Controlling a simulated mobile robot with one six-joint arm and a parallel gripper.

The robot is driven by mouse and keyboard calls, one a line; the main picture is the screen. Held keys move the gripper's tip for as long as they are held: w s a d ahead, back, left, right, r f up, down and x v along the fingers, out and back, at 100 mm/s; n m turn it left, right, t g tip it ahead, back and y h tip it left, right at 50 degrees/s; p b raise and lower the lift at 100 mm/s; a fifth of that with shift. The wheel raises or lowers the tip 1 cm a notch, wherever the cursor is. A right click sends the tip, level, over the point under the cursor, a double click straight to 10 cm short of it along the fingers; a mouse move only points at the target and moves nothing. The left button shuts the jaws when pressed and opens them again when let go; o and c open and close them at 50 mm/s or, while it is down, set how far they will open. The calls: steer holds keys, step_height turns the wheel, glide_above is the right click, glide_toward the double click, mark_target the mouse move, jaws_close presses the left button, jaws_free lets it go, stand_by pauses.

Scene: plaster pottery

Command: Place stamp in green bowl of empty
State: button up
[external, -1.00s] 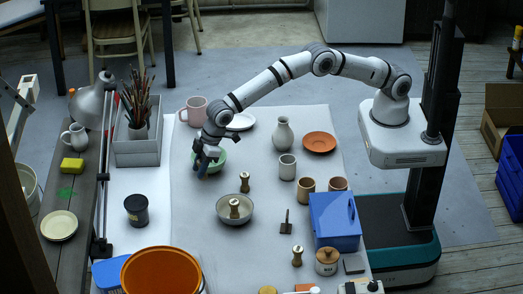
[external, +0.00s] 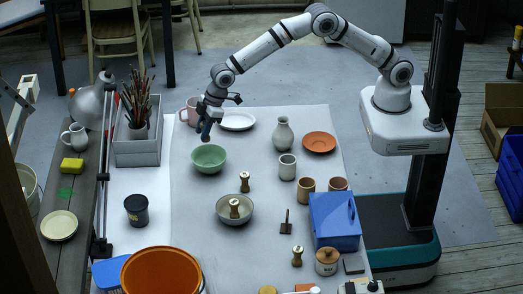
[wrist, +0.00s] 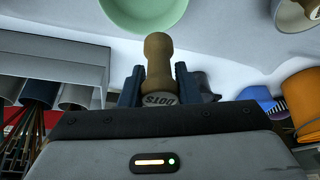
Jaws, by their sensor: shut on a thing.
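My gripper (external: 206,136) is raised above the back rim of the green bowl (external: 208,158) on the table. In the wrist view its two dark fingers are shut on a tan stamp (wrist: 158,58), whose lettered end faces the camera. The stamp cannot be made out in the external view. The green bowl shows at the top of the wrist view (wrist: 145,12), apart from the stamp. Its visible inside looks empty. Another stamp (external: 244,182) stands on the table in front of the bowl, and one more (external: 234,208) stands in the grey bowl (external: 222,217).
A white plate (external: 237,119) and a pink mug (external: 190,108) are behind the green bowl. A grey vase (external: 283,134), an orange plate (external: 319,142) and cups are to the right. A brush box (external: 138,150) stands left. Bare table lies around the green bowl's front left.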

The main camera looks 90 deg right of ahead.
mark_target(207, 149)
steer(key=shift+s+d+f+b, duration=0.1)
steer(key=shift+d+f+b, duration=0.4)
steer(key=shift+f, duration=1.25)
steer(key=shift+s+d+f+b, duration=0.2)
steer(key=shift+f+b, duration=0.6)
steer(key=shift+f, duration=0.9)
steer(key=shift+s+d+f+b, duration=0.1)
steer(key=shift+d+f+b, duration=0.4)
steer(key=shift+f, duration=1.25)
steer(key=shift+a, duration=0.15)
steer(key=o, duration=1)
steer(key=shift+r+p, duration=1)
steer(key=shift+r, duration=2.55)
steer(key=shift+w, duration=0.1)
